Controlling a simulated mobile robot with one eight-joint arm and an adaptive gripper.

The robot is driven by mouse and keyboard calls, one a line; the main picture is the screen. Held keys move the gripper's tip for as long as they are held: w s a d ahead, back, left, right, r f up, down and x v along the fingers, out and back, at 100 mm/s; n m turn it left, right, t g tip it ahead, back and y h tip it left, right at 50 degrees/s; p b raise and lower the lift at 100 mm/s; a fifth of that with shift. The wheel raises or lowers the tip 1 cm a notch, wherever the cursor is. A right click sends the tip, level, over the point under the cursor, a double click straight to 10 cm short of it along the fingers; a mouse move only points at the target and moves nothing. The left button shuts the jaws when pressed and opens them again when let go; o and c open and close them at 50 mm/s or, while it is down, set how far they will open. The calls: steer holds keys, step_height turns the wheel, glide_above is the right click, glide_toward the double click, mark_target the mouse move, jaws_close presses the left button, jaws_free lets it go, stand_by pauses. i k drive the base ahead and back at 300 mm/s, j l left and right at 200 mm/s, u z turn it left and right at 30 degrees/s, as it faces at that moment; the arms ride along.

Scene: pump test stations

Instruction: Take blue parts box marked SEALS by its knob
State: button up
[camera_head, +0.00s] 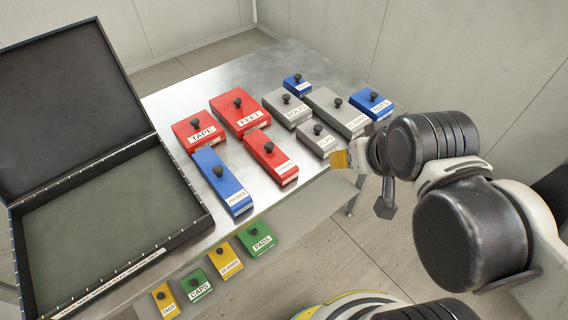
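Three blue boxes with black knobs stand on the metal table. A small one (297,85) is at the back; its label is too small to read. Another (371,104) at the right appears to read NUTS. A long one (222,181) lies near the front edge; its label seems to read PROBES. I cannot make out SEALS on any label. My gripper (375,180) is at the table's right front edge, apart from all three. A dark finger hangs down, but the gap between fingers is unclear. A small yellow piece (355,153) shows beside it, partly hidden; whether it is held is unclear.
Red boxes (240,115) and grey boxes (338,112) crowd the metal table (222,78). A large open black case (194,226) stands at the left. Small yellow and green boxes (257,237) sit in a row in front. Bare metal shows at the back left.

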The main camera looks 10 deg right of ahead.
mark_target(302, 88)
steer(key=i+l, duration=0.2)
steer(key=i, duration=0.3)
steer(key=i+l+z, duration=0.15)
steer(key=i, duration=0.35)
steer(key=l, duration=0.1)
